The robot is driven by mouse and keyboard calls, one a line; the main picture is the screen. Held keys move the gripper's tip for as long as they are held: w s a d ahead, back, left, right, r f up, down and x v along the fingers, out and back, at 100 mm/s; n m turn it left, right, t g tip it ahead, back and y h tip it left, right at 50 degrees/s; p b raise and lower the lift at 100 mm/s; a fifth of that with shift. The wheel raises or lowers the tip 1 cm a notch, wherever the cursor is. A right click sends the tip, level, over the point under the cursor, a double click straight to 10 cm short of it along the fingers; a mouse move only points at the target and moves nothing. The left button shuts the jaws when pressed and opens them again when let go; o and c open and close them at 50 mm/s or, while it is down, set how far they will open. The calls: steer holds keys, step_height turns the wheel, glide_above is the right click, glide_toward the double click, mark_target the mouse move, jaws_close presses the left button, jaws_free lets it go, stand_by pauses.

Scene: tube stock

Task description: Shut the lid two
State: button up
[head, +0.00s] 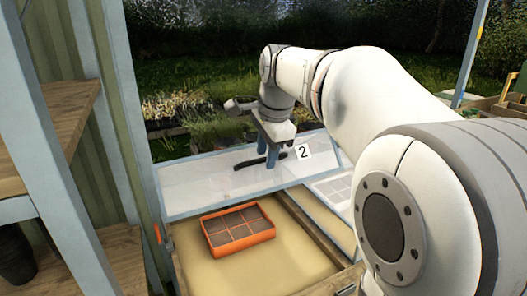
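The lid marked 2 (205,187) is a translucent pane in a pale blue frame. It stands raised and tilted at the back of a wooden bed, and the bed's front is uncovered. The number 2 label (303,152) sits at its right. A dark bar handle (245,163) lies across the middle of the pane. My gripper (269,160) is at the right part of this handle with its fingers pointing down. The fingers overlap the bar in the picture; I cannot tell whether they are closed on it.
An orange divided tray (240,244) lies on the sandy bed floor (275,270). A wooden divider (312,232) separates it from a right section holding a white tray (333,188). A wooden shelf (70,120) and blue post stand close at the left. My arm hides much of the right.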

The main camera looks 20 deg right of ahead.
jaws_close()
stand_by(0.3)
